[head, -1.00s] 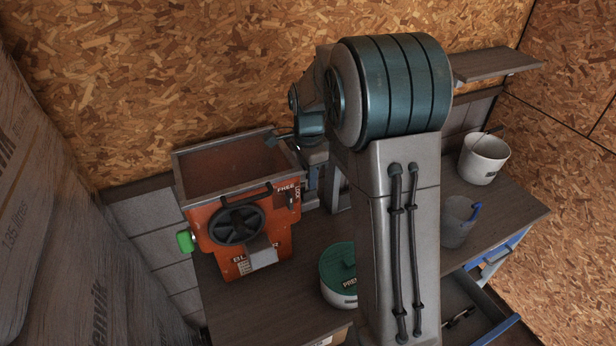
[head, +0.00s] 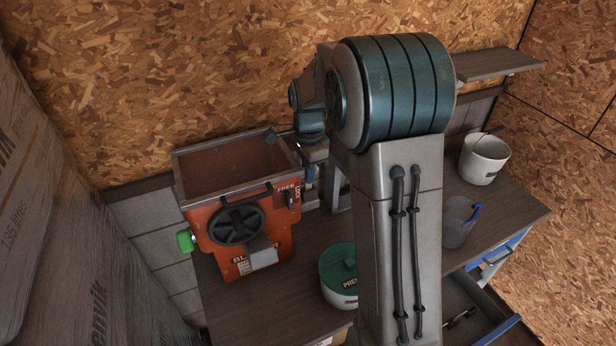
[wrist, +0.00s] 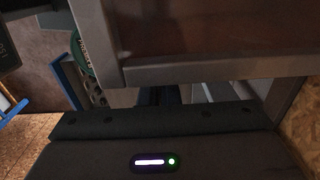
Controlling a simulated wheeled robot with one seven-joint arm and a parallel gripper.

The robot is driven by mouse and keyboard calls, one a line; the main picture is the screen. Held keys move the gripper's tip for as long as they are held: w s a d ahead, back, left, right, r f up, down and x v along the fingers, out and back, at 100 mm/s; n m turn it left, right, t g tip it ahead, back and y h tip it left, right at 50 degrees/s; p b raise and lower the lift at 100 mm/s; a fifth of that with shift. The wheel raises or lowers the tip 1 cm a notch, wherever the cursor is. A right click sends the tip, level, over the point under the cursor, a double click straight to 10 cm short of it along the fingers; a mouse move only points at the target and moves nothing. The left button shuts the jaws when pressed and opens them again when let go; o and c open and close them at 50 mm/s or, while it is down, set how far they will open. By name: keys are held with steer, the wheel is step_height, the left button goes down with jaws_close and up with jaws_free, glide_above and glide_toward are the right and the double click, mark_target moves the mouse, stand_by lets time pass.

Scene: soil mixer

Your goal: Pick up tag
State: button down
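I cannot pick out a tag for certain in either view. The orange mixer (head: 240,232) stands on the bench at the left of the head view, with an open grey-rimmed hopper on top, a black handwheel and a FREE/LOCK lever. My gripper (head: 283,135) is small and dark at the hopper's back right rim in the head view. Its fingers are not clear there. In the wrist view my gripper's dark housing fills the bottom, and the hopper's grey rim (wrist: 200,68) is close in front. I cannot see whether the fingers are open or hold anything.
A green-lidded tub (head: 340,275) stands right of the mixer, partly behind my arm. A grey cup (head: 456,226) and a white bucket (head: 484,158) stand at the right. An open drawer (head: 478,312) juts out below. Wrapped sacks (head: 70,220) fill the left.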

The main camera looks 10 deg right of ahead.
step_height(320, 180, up, 3)
steer(key=shift+f+b, duration=0.1)
steer(key=shift+b, duration=0.3)
steer(key=s+d+r+b, duration=0.2)
steer(key=s+d+r, duration=0.2)
steer(key=d+r, duration=0.3)
steer(key=d, duration=0.4)
steer(key=shift+f, duration=0.15)
